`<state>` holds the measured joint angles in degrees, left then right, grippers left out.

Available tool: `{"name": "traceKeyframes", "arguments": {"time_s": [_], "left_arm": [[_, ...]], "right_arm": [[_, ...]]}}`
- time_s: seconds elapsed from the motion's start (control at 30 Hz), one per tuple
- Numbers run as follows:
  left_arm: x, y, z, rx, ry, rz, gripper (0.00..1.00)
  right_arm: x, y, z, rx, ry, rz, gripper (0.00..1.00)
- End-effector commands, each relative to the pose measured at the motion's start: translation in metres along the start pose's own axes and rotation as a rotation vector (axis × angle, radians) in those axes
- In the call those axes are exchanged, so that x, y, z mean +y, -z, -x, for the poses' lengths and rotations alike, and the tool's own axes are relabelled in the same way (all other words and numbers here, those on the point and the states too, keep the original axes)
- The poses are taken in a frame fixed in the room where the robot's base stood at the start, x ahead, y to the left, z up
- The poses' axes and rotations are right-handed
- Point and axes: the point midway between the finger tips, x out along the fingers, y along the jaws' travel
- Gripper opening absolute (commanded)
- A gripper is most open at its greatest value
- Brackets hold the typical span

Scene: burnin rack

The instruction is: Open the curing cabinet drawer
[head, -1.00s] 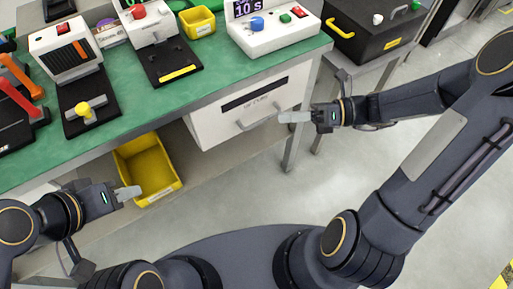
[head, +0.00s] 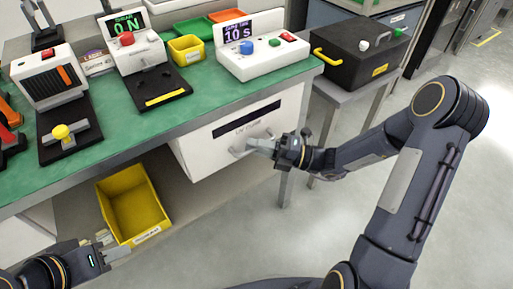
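The curing cabinet drawer (head: 215,160) is a white front under the green bench, with a dark label strip and a pale bar handle (head: 238,153). Its front sits close under the bench edge, and I see no open gap. My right gripper (head: 259,144) is at the handle, its pale fingers overlapping the handle's right part. Whether the fingers are closed around the bar is not clear. My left gripper (head: 118,252) is low at the left, away from the drawer and just below the yellow bin. Its fingers show nearly edge-on, with nothing visible in them.
The yellow bin (head: 133,202) stands under the bench left of the drawer. The green bench top (head: 205,104) carries several devices, including a white timer box (head: 262,62). A black case (head: 358,52) sits on a side table at right. The floor in front is clear.

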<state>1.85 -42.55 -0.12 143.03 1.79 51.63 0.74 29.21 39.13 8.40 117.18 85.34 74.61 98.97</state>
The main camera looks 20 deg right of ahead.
Motion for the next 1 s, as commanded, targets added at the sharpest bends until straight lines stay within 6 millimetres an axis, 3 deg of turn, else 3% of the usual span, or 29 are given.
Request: {"name": "traceKeyframes", "arguments": {"time_s": [0.23,0.4,0.77,1.0], "left_arm": [[0.000,0.000,0.000,0.000,0.000,0.000,0.36],[0.000,0.000,0.000,0.000,0.000,0.000,0.36],[0.001,0.001,0.001,0.000,0.000,0.000,0.36],[0.007,0.008,0.015,0.000,0.000,0.000,0.36]], "right_arm": [[0.000,0.000,-0.001,0.000,0.000,0.000,0.20],[0.000,0.000,-0.001,0.001,0.001,0.001,0.00],[0.001,0.001,0.000,0.001,0.001,0.000,0.00],[0.009,0.018,0.017,-0.001,0.003,-0.006,0.00]]}}
